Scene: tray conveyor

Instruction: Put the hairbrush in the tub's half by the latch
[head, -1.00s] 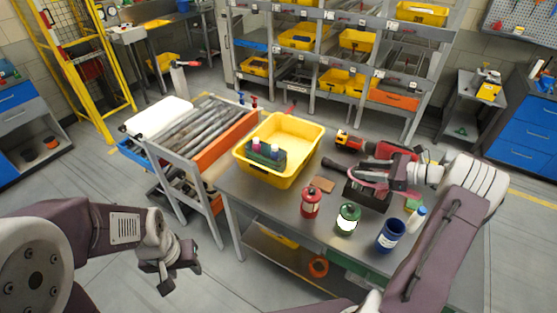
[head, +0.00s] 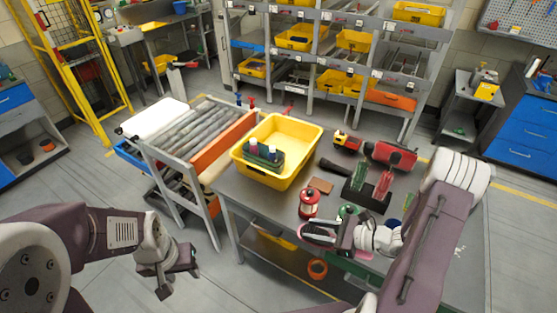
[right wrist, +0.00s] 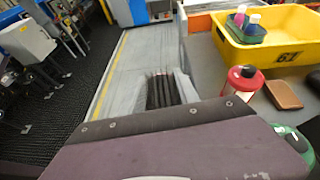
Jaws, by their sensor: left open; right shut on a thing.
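The yellow tub (head: 300,132) stands on the grey bench; its near part holds a green caddy (head: 262,160) with small bottles. The tub also shows at the upper right of the right wrist view (right wrist: 290,56). No latch or divider is clear. My right gripper (head: 332,234) is shut on a pink-and-dark thing that looks like the hairbrush (head: 312,229), held over the bench's near side, right of and nearer than the tub. In the right wrist view, dark bristle-like strips (right wrist: 164,90) show between grey sides. My left gripper (head: 178,272) is open and empty, left of the bench.
A red jar (head: 309,204) and brown flat block (head: 321,186) lie between right gripper and tub. A green jar (head: 347,211) is partly hidden. A dark holder (head: 374,198), toy truck (head: 347,142) and red box (head: 393,155) stand behind. A roller conveyor (head: 205,133) adjoins the left.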

